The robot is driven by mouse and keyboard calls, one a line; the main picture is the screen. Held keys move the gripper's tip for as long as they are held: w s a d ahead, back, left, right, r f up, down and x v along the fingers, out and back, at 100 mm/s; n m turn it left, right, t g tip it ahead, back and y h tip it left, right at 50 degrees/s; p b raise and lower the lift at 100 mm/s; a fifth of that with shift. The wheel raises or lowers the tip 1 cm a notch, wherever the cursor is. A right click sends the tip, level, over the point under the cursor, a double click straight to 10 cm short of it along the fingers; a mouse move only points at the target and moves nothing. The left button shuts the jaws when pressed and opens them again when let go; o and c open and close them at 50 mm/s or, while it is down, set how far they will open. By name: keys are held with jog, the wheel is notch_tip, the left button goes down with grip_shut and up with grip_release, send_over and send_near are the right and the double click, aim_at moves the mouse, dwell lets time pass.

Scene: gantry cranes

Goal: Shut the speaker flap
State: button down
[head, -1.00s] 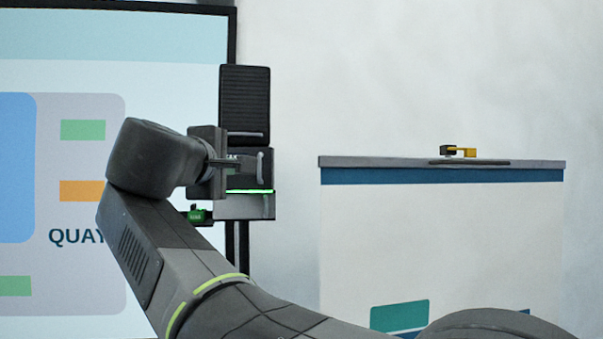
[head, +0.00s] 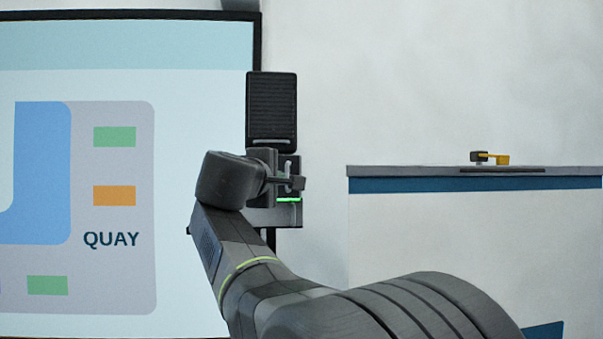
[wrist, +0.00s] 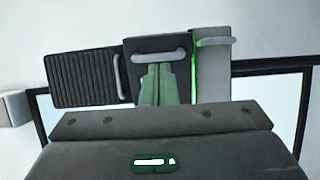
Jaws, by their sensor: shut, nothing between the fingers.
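A dark ribbed panel (head: 271,106) with a light handle along its lower edge is at the top of a wall unit; it looks like the speaker flap. I cannot tell how far it stands open. In the wrist view the ribbed panel (wrist: 82,79) lies at the left, its handle on its right edge. My gripper (head: 298,183) is shut and empty, below the ribbed panel. In the wrist view its fingers (wrist: 158,80) point at a plain dark panel (wrist: 136,46) with a handle, overlapping it near the handle. I cannot tell if they touch.
A grey part (wrist: 212,75) with its own handle sits beside the plain panel, with a green lit strip between them. A large screen (head: 120,170) is left of the unit. A white counter (head: 470,240) with a small yellow and black item (head: 497,159) stands right. Bare wall lies between.

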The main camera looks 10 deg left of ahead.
jog(key=shift+w+d+p, duration=0.2)
jog(key=shift+w+p, duration=0.1)
jog(key=shift+w, duration=1)
jog(key=w+d, duration=0.2)
jog(key=w, duration=0.1)
jog(key=shift+w+d, duration=0.1)
jog(key=shift+w, duration=0.1)
jog(key=shift+d, duration=0.1)
